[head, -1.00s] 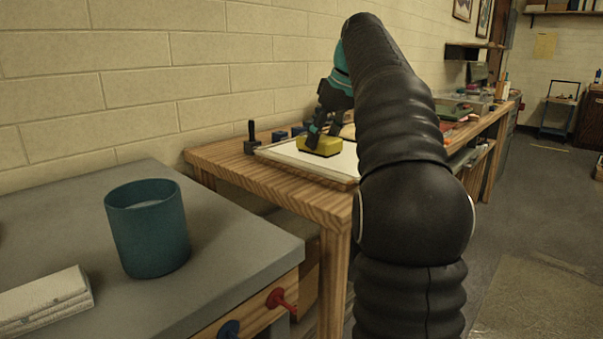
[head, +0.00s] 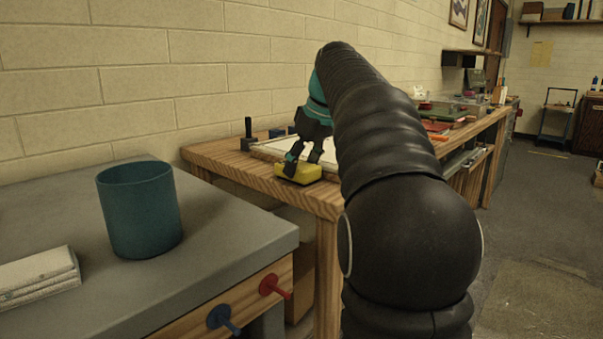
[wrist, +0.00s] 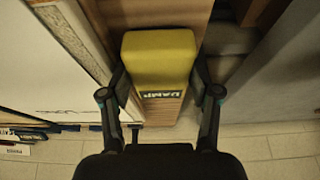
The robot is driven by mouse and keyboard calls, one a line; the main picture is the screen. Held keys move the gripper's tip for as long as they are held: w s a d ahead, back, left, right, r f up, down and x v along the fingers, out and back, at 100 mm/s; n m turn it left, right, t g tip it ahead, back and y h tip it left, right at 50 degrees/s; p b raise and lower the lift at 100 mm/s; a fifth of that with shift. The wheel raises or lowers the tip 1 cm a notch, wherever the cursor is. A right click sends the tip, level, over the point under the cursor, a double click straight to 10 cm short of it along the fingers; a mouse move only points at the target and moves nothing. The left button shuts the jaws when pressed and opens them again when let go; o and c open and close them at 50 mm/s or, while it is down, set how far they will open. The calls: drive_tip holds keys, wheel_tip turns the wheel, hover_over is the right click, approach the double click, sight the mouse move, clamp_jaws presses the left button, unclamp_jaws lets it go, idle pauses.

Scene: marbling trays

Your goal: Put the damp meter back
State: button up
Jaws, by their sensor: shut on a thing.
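The damp meter is a yellow block (wrist: 158,62) with a dark label reading "DAMP" in the wrist view. My gripper (wrist: 160,92) is shut on it, one finger on each side. In the head view the yellow meter (head: 298,173) is at the front edge of the wooden bench (head: 205,154), with my gripper (head: 303,160) on it from above. I cannot tell whether the meter touches the bench or hangs just above it. The pale board (head: 268,148) on the bench lies behind the meter.
A grey-topped table (head: 225,235) with a teal cup (head: 140,212) and folded white cloth (head: 38,276) stands at the left front. A black-handled tool (head: 248,135) and small blue blocks (head: 277,133) stand by the wall. A gap separates the table and bench.

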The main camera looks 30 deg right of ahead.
drive_tip(key=shift+f, duration=0.1)
drive_tip(key=o, duration=0.7)
drive_tip(key=shift+r, duration=0.5)
drive_tip(key=p+v, duration=0.3)
drive_tip(key=v, duration=0.8)
drive_tip(key=shift+s+r+p, duration=0.1)
drive_tip(key=shift+r+p, duration=0.1)
drive_tip(key=shift+p, duration=0.1)
